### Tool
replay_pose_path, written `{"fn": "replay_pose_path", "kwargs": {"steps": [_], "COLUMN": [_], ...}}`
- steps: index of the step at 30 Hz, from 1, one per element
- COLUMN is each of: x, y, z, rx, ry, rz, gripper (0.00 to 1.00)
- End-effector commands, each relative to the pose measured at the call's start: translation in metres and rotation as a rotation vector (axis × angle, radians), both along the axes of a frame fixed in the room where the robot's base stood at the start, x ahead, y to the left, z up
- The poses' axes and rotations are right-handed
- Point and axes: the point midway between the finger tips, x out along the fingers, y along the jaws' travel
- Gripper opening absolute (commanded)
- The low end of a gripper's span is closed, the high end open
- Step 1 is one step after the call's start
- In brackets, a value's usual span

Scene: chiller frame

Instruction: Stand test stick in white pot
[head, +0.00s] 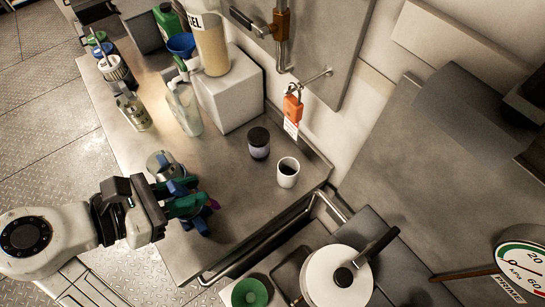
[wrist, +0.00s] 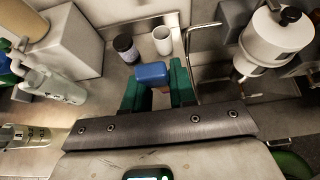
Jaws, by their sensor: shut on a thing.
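The white pot (head: 288,172) stands upright on the steel counter, open at the top with a dark inside; it also shows in the wrist view (wrist: 162,41). My gripper (head: 194,206) is over the counter, left of and nearer than the pot, and apart from it. In the wrist view its green fingers (wrist: 160,88) are shut on a blue-ended piece (wrist: 151,73), which I take for the test stick. A small purple tip (head: 213,204) shows by the fingers in the head view. The fingers hide most of the held piece.
A dark-lidded jar (head: 258,142) stands just beside the pot. A white box (head: 233,92), bottles and a metal cup (head: 160,163) stand farther left.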

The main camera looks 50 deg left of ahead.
Motion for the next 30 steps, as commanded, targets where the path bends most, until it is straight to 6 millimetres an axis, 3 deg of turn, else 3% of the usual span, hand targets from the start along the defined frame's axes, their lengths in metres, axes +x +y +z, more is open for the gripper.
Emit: {"fn": "replay_pose_path", "kwargs": {"steps": [2,8,25,30], "x": [0.008,0.037,0.17,0.179], "y": [-0.002,-0.004,-0.015,-0.015], "z": [-0.008,-0.006,-0.001,-0.048], "rx": [-0.005,-0.003,-0.004,-0.011], "ry": [-0.035,-0.039,-0.036,-0.033], "rz": [-0.004,-0.006,-0.005,-0.001], "gripper": [0.0,0.0,0.0,0.0]}}
